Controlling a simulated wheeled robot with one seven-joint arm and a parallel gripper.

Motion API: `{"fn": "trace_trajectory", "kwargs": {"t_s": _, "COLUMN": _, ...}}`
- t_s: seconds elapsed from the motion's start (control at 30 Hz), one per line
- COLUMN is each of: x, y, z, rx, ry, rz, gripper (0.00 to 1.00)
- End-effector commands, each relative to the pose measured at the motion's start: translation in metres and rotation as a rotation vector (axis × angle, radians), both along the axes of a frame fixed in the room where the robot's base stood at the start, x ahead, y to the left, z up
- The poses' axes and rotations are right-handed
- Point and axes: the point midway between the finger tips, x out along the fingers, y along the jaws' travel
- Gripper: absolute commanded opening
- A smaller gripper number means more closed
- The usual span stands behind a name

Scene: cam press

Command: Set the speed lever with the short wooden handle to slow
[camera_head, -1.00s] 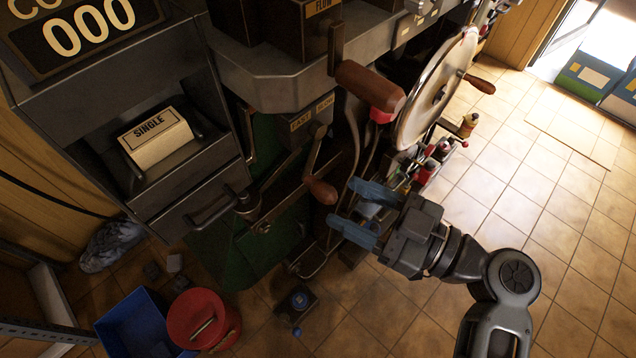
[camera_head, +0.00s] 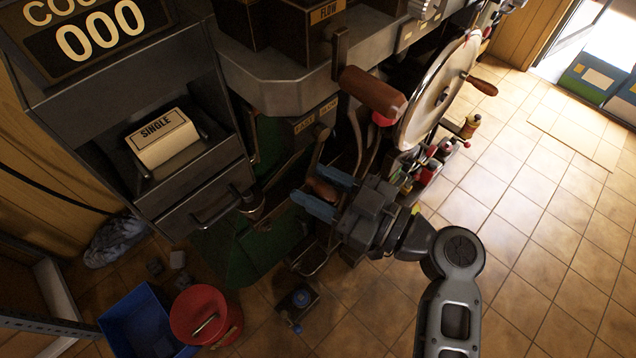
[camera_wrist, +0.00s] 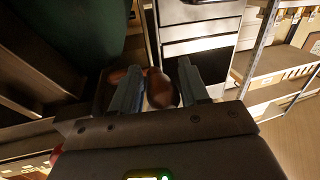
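The speed lever hangs below a plate marked FAST (camera_head: 304,126) and SLOW (camera_head: 328,107). Its metal rod (camera_head: 317,152) slants down and slightly left to a short wooden handle (camera_head: 322,188). My gripper (camera_head: 322,190) is at the handle, with one blue finger on the far side and one on the near side. In the wrist view, a rounded wooden end (camera_wrist: 161,90) shows between the two fingers, with a gap to the right finger. The fingers look open around the handle. Contact on the left finger's side cannot be told.
A larger wooden handle (camera_head: 372,91) projects above my gripper. A big wheel (camera_head: 438,92) with a wooden crank grip (camera_head: 483,86) stands to the right. A red bucket (camera_head: 205,316) and a blue bin (camera_head: 143,322) are on the floor. Tiles at right are clear.

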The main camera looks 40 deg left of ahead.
Motion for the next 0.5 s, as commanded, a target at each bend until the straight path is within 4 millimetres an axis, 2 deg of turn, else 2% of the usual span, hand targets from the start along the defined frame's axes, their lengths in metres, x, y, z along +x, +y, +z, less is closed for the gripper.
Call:
{"fn": "trace_trajectory", "kwargs": {"t_s": 0.07, "x": -0.0007, "y": -0.0001, "z": -0.0004, "rx": 0.000, "ry": 0.001, "rz": 0.002, "gripper": 0.33}}
{"fn": "trace_trajectory", "kwargs": {"t_s": 0.4, "x": -0.0013, "y": -0.0002, "z": -0.0005, "rx": 0.000, "ry": 0.001, "rz": 0.004, "gripper": 0.01}}
{"fn": "trace_trajectory", "kwargs": {"t_s": 0.5, "x": -0.0016, "y": -0.0002, "z": -0.0005, "rx": 0.000, "ry": 0.000, "rz": 0.004, "gripper": 0.00}}
